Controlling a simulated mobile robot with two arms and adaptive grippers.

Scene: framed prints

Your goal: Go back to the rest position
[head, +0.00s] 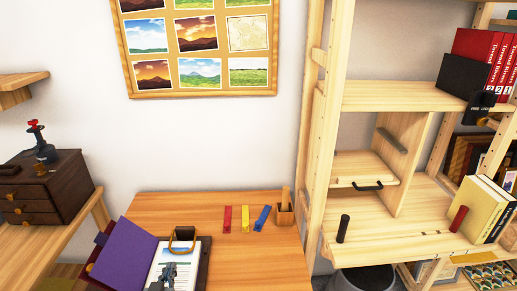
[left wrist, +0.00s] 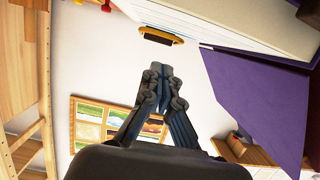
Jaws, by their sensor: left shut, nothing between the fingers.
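My left gripper (head: 168,274) shows at the bottom of the head view, in front of the clipboard (head: 206,260) and its white paper. In the left wrist view the left gripper (left wrist: 160,75) has its fingers together with nothing between them. The clip (left wrist: 160,36) of the clipboard lies beyond the fingertips there, apart from them. My right gripper is not in view.
The wooden desk (head: 160,206) holds a purple folder (head: 124,255), red, yellow and blue clips (head: 245,218) and a wooden cup (head: 285,215). A wooden shelf (head: 395,97) with books stands at right. A dark drawer box (head: 45,188) is at left. Framed prints (head: 197,35) hang behind.

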